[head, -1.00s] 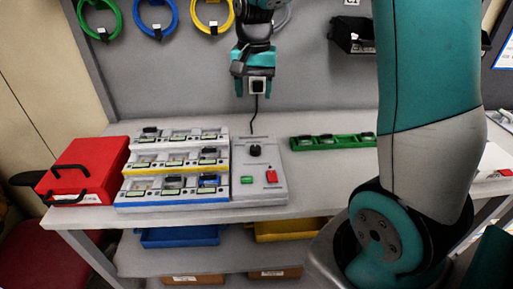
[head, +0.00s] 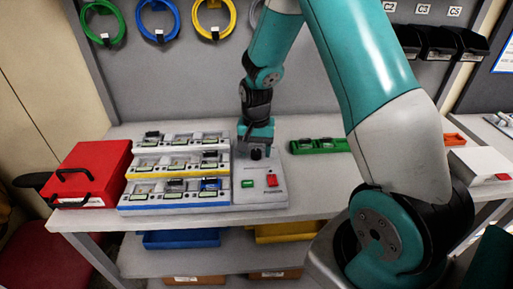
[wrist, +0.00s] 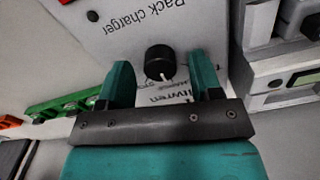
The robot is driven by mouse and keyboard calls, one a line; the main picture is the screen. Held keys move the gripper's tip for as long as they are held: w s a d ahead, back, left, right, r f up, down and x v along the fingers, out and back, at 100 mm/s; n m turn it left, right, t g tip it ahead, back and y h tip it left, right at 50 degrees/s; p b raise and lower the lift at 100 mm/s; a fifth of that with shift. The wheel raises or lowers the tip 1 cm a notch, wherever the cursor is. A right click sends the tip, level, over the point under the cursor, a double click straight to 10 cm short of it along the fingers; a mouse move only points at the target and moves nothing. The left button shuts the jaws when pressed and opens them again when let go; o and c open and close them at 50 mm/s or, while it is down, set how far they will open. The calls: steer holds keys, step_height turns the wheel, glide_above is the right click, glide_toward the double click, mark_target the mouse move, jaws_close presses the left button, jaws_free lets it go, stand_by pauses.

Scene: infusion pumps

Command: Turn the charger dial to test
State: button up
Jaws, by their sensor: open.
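The rack charger (head: 262,190) is a grey box on the table, with a black dial on top, a green button (head: 247,184) and a red switch (head: 272,181). In the wrist view the black dial (wrist: 159,61) has a white pointer mark, and small print around it is partly hidden and too small to read. My gripper (wrist: 157,85) is open, with one teal finger on each side of the dial and a gap to each. In the head view my gripper (head: 256,145) points down at the back of the charger.
A tiered white rack (head: 175,175) of several small devices stands directly left of the charger. A red case (head: 88,172) is farther left. A green strip (head: 320,146) lies to the right. Bare table is in front of the strip.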

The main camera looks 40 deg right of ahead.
steer(key=shift+f, duration=0.2)
steer(key=c, duration=0.9)
steer(key=shift+n, duration=0.3)
steer(key=n, duration=0.4)
steer(key=shift+n, duration=2.1)
